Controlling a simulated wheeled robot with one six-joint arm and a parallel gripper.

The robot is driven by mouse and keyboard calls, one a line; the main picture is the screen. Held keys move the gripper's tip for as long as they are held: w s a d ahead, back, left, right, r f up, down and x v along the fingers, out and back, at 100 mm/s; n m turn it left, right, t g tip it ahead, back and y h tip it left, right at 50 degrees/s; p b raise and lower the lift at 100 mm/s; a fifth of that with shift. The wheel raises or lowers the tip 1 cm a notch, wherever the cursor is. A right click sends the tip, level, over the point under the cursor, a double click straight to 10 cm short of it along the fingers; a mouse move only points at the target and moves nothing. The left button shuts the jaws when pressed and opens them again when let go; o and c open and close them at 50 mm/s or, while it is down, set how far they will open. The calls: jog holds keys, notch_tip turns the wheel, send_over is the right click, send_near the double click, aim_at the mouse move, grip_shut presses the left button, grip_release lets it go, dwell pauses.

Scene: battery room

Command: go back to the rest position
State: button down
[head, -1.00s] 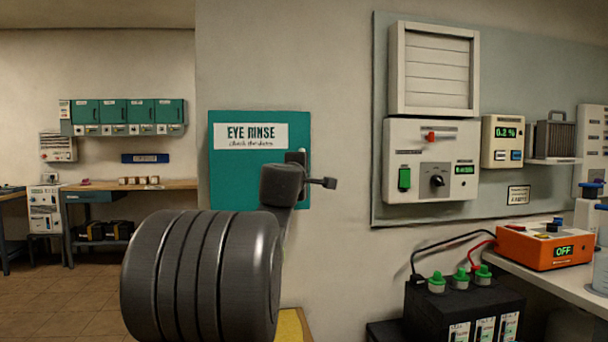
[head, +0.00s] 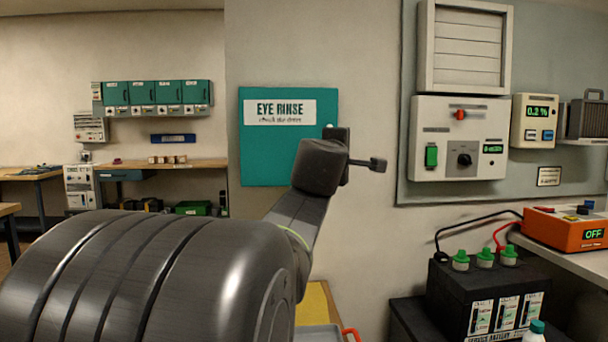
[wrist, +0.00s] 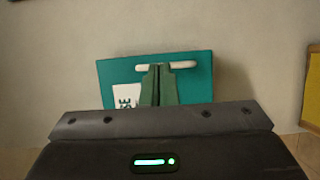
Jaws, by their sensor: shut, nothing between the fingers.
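My gripper shows in the wrist view (wrist: 160,86) with its two fingers together and nothing between them. The fingers are seen against a teal wall board (wrist: 200,88), which also shows in the head view (head: 262,160) with its white "EYE RINSE" sign (head: 280,112). A white horizontal bar (wrist: 180,65) shows behind the fingertips; I cannot tell the gap between them. In the head view my arm rises from the lower left, its wrist end overlapping the board's right edge.
At the right, a black battery (head: 465,290) with green caps has leads running to an orange tester (head: 565,228) reading OFF. A grey wall panel (head: 400,185) carries a control box (head: 435,150). A workbench (head: 200,163) stands at the far left.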

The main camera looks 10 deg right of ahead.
dwell(0.3)
jog(key=w+d, duration=0.1)
jog(key=w, duration=1.1)
jog(key=shift+w+d+f+p, duration=0.2)
jog(key=shift+w+d+p, duration=0.15)
jog(key=shift+w, duration=0.05)
